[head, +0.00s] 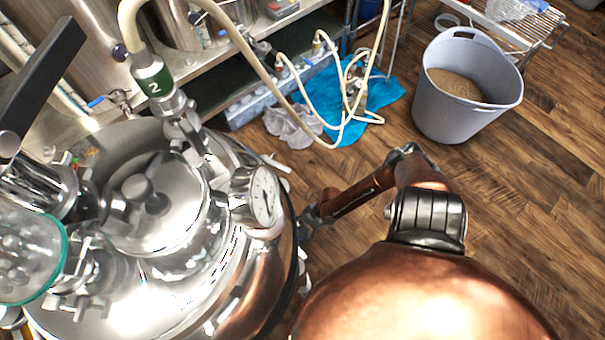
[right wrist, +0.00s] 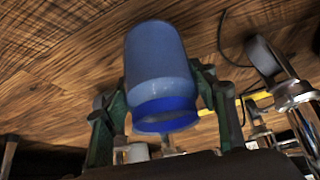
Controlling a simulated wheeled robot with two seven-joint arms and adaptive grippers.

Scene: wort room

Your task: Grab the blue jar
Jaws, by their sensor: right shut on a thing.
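The blue jar (right wrist: 157,60) shows in the right wrist view, with a translucent pale blue body and a darker blue band at its lower end. It sits between the green fingers of my right gripper (right wrist: 160,105), which is shut on it. The jar appears tilted, with the wooden floor behind it. In the head view my right arm reaches down beside the shiny metal vessel, and the jar and fingers are hidden there. My left gripper is not in view.
The large metal vessel (head: 165,255) with a gauge (head: 262,196) fills the left of the head view. A grey bucket of grain (head: 466,112) stands on the floor at the upper right. Hoses hang over a blue cloth (head: 385,98).

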